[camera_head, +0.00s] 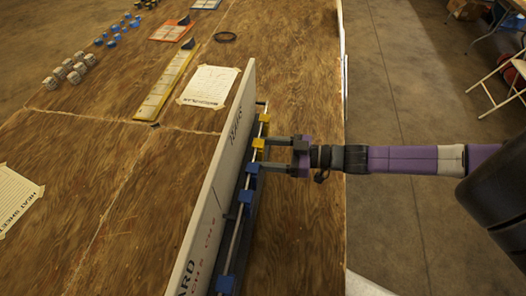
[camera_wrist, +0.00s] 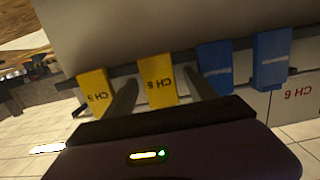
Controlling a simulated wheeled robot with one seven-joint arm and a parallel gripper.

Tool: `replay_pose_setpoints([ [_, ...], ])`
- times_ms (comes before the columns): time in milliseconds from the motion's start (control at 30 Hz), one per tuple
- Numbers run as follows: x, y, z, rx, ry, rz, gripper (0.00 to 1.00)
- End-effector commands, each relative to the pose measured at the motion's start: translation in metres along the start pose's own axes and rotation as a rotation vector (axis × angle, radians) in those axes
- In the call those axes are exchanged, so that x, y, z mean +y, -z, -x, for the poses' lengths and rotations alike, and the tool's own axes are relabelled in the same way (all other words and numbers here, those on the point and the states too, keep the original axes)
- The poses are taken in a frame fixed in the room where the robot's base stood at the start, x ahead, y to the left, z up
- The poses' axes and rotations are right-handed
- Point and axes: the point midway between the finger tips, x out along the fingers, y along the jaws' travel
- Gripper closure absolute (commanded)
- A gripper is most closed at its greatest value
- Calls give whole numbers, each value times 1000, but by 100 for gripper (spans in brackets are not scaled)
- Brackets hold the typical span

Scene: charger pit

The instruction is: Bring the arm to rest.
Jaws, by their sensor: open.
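My gripper (camera_head: 268,152) reaches in from the right, over the edge of the wooden table (camera_head: 300,230). Its fingers are apart, close to a row of yellow and blue blocks on a rail along an upright white board (camera_head: 217,180). In the wrist view my gripper (camera_wrist: 158,80) shows two dark fingers, with a yellow block (camera_wrist: 158,82) marked CH between them. Another yellow block (camera_wrist: 94,92) is outside the left finger, and a blue block (camera_wrist: 215,68) is just outside the right one. I cannot tell whether the fingers touch any block.
A folding chair (camera_head: 503,75) stands at the upper right. The concrete floor (camera_head: 400,230) beside the table is mostly clear.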

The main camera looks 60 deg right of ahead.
Motion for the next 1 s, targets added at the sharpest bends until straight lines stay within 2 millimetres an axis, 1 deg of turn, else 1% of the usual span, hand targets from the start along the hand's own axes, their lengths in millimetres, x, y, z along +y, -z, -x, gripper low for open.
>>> replay_pose_setpoints([
  [167, 1, -2, 23, -3, -3, 1, 35],
  [333, 1, -2, 51, -3, -3, 1, 35],
  [500, 1, -2, 70, -2, -2, 0, 35],
  [633, 0, -1, 76, -1, 0, -1, 35],
  [867, 0, 0, 76, -1, 0, 5, 35],
  [967, 2, -4, 76, -18, -8, 49, 35],
  [1000, -2, -4, 73, -26, -5, 80, 35],
])
